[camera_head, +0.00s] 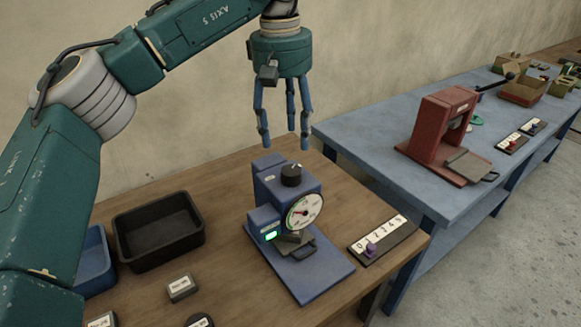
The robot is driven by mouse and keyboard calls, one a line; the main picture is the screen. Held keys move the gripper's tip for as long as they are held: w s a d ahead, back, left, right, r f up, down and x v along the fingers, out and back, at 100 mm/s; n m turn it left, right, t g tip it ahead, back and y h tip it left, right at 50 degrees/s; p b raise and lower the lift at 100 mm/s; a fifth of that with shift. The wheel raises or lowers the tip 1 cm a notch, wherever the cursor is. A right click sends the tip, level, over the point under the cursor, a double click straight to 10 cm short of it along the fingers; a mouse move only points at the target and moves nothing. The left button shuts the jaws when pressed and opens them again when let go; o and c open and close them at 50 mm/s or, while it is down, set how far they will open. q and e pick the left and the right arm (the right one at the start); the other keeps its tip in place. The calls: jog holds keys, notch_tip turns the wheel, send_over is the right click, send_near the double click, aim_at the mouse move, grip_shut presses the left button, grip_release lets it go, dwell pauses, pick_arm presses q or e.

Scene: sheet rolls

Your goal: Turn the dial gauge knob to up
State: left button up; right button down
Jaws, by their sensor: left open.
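The dial gauge (305,212) is a blue device with a round white dial, a red needle and a green lit display, standing on a blue base plate on the wooden table. Its black knob (291,176) sits on top and carries a small light mark. My left gripper (285,142) hangs pointing down above and slightly behind the knob. Its blue fingers are apart, empty, and not touching the knob. My right gripper is not in view.
A black bin (160,232) and a blue bin (95,262) stand at the left of the wooden table (222,280). A numbered slider board (382,238) lies right of the gauge. A red press (440,132) stands on the blue table (365,135).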

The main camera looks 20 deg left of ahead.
aim_at(291, 170)
pick_arm(q)
jog(key=f, duration=0.6)
jog(key=f+p, duration=0.1)
jog(key=f, duration=0.2)
jog(key=shift+w+d+f, duration=0.2)
jog(key=shift+d+f, duration=0.1)
jog(key=shift+f, duration=0.1)
jog(key=c, duration=1.1)
